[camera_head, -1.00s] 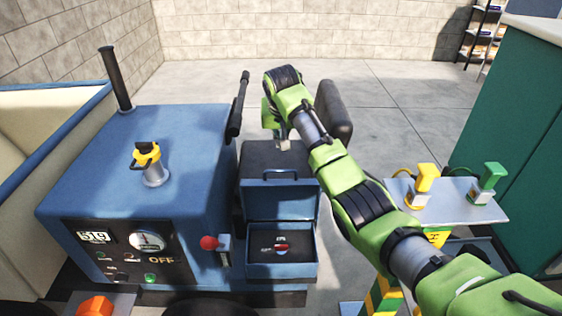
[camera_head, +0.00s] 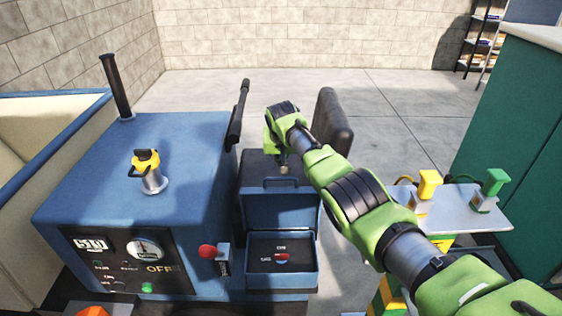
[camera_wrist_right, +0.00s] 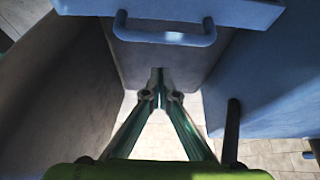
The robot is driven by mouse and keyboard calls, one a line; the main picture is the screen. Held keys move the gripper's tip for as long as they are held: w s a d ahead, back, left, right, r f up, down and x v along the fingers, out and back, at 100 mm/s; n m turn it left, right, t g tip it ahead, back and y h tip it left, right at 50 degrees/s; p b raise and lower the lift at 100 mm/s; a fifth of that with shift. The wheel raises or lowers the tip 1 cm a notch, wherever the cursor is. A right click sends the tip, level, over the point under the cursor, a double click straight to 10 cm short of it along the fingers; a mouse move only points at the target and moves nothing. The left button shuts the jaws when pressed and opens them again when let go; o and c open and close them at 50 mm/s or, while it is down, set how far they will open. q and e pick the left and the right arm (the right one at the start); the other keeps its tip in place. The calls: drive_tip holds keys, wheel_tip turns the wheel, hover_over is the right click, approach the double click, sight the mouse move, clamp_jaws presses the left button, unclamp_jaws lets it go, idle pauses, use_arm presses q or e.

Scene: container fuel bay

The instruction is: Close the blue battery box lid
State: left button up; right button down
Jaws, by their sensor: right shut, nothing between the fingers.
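The blue battery box (camera_head: 283,283) sits at the right side of the blue vehicle, with a red switch (camera_head: 282,257) on a dark panel inside. Its blue lid (camera_head: 280,213) stands open, raised at the back of the box, with a handle (camera_head: 268,183) along its top edge. In the right wrist view, the lid (camera_wrist_right: 250,12) and its handle (camera_wrist_right: 165,38) are at the top. My right gripper (camera_head: 283,169) is behind the lid, a little above the handle in the picture. Its fingertips (camera_wrist_right: 160,88) are together and empty, apart from the handle in the wrist view. My left gripper is out of view.
The blue vehicle body (camera_head: 140,200) stands left, with a black lever (camera_head: 238,115) and a red knob (camera_head: 207,251) near the box. A dark seat back (camera_head: 332,120) is beside my right wrist. A grey stand (camera_head: 465,210) with yellow and green nozzles is right.

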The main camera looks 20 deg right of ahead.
drive_tip(key=shift+s+a+f+p, duration=0.1)
drive_tip(key=shift+s+a+p, duration=0.15)
drive_tip(key=shift+s+p, duration=0.55)
drive_tip(key=shift+s+a+f+p, duration=0.1)
drive_tip(key=shift+s+a+p, duration=0.25)
drive_tip(key=shift+s, duration=0.75)
drive_tip(key=shift+d, duration=0.15)
